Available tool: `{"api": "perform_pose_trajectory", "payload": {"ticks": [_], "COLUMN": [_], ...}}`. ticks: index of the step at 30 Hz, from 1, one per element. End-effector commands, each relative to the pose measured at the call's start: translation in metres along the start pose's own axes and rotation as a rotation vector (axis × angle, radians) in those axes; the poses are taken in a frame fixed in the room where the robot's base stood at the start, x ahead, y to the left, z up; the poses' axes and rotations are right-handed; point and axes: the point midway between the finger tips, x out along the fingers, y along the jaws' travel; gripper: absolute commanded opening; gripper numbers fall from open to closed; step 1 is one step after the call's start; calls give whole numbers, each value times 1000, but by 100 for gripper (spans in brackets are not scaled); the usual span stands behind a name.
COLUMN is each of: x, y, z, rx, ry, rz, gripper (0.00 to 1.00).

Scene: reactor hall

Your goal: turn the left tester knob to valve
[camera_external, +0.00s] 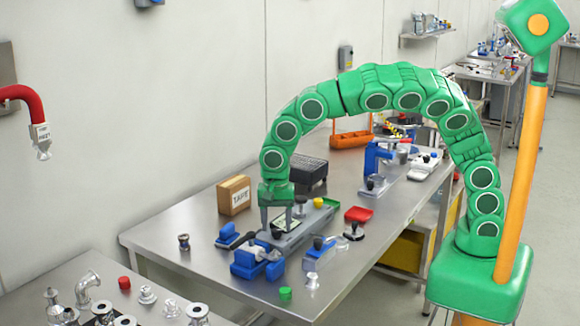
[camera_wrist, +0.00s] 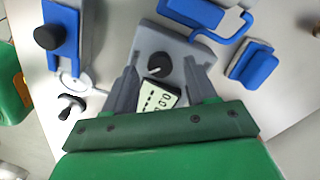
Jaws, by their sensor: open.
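The grey tester (camera_external: 299,233) lies on the steel bench under my gripper (camera_external: 277,223). In the wrist view the tester (camera_wrist: 178,45) shows a round black knob (camera_wrist: 160,65) with a pale pointer mark and a pale green display (camera_wrist: 157,97). My gripper (camera_wrist: 160,70) is open, pointing down, with one finger on each side of this knob. I cannot tell whether the fingers touch it. A dark knob (camera_external: 277,233) also shows between the fingers in the external view.
Blue clamp-like devices (camera_external: 249,264) stand close in front of the tester, with another blue-and-grey one (camera_external: 319,253) to the right. The bench's front-left corner is mostly clear.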

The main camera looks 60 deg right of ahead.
Motion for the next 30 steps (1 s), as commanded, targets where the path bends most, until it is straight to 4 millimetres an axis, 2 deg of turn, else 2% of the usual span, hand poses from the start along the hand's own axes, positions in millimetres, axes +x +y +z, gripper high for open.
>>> {"api": "perform_pose_trajectory", "payload": {"ticks": [9, 13, 17, 30], "x": [-46, -60, -66, -67], "y": [-1, -1, -1, 0], "z": [-1, -1, 0, -2], "rx": [-1, 1, 1, -1], "ry": [1, 0, 0, -1], "rz": [-4, -5, -3, -3], "gripper": [56, 56, 56, 56]}}
